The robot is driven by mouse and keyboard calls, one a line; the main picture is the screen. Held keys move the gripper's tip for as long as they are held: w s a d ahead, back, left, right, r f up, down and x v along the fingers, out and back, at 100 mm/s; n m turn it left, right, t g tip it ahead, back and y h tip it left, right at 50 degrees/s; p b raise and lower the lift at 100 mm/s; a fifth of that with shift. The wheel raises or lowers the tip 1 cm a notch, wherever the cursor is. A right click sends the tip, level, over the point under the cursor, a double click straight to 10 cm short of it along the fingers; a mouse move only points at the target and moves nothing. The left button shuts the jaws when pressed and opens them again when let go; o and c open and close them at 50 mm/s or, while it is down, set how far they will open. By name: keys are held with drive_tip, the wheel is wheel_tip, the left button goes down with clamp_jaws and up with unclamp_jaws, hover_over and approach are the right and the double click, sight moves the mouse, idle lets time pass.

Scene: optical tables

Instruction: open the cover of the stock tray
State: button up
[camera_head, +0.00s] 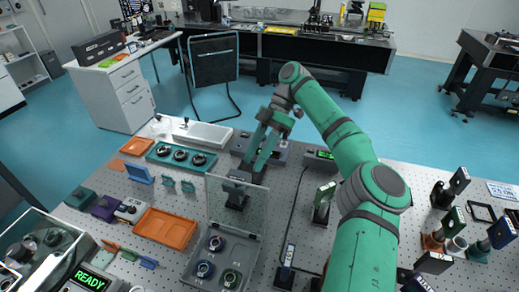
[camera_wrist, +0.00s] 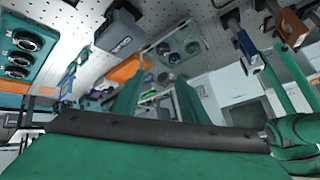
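The stock tray (camera_head: 213,281) is a grey box at the front middle of the table, with several round lens mounts in it. Its clear cover (camera_head: 226,212) stands upright, hinged at the tray's back edge, so the tray is open at the top. In the wrist view the tray (camera_wrist: 181,68) shows beyond my fingers, with round mounts inside. My gripper (camera_head: 250,165) is behind the raised cover, above the table. Its two green fingers are apart and nothing shows between them in the wrist view (camera_wrist: 158,95). Contact with the cover cannot be told.
A dark grey device (camera_head: 237,193) stands behind the cover. An orange tray (camera_head: 166,229) lies left of the stock tray, and a teal holder with round mounts (camera_head: 182,156) is further back. A black cable and upright optics stand to the right, near my arm.

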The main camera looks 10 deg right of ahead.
drive_tip(key=shift+v, duration=1.3)
drive_tip(key=shift+a, duration=0.1)
